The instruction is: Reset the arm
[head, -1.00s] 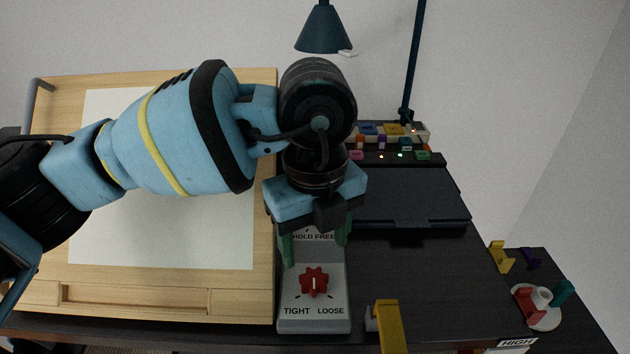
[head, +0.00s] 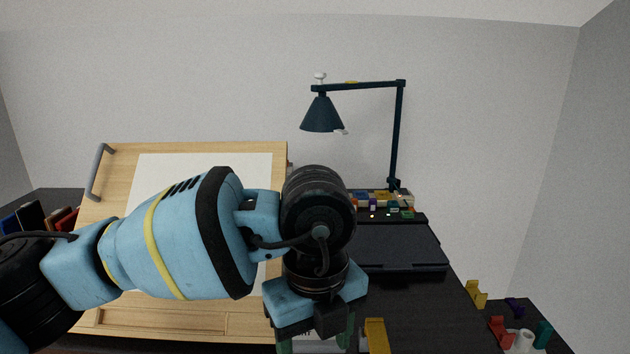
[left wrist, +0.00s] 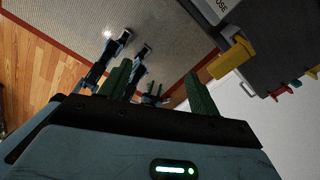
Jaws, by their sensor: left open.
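My left arm comes in from the left in the head view, with its gripper (head: 315,345) pointing down at the bottom edge. Its green fingers stand apart; the fingertips are cut off by the frame. In the left wrist view the two green fingers (left wrist: 158,85) are wide apart with nothing between them. A small part of the grey control box shows behind the gripper in the head view; its red knob is out of frame. Part of its lettered plate (left wrist: 212,10) shows in the left wrist view. A dark desk lamp (head: 322,115) on a jointed arm stands behind. My right gripper is not in view.
A wooden drawing board (head: 215,149) with white paper stands at left. A dark flat case (head: 400,250) lies on the desk. A yellow bracket (head: 376,336) stands just right of my gripper. Small coloured pieces (head: 500,332) lie at lower right.

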